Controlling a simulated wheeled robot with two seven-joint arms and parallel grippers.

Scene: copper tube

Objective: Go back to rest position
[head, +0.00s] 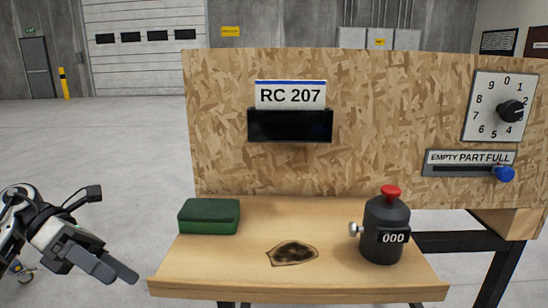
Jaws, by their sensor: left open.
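My left gripper (119,269) shows at the lower left, in front of and left of the wooden shelf (205,270). Its fingers are open and empty, and they touch nothing. The arm behind it comes in from the left edge. My right gripper is not in the picture. No copper tube can be made out.
On the shelf are a green box (209,217), a dark scorched patch (292,253) and a black canister (384,232) with a red knob. A chipboard panel (390,130) rises behind, carrying a dial (497,107) and a slider (463,170). The floor at left is clear.

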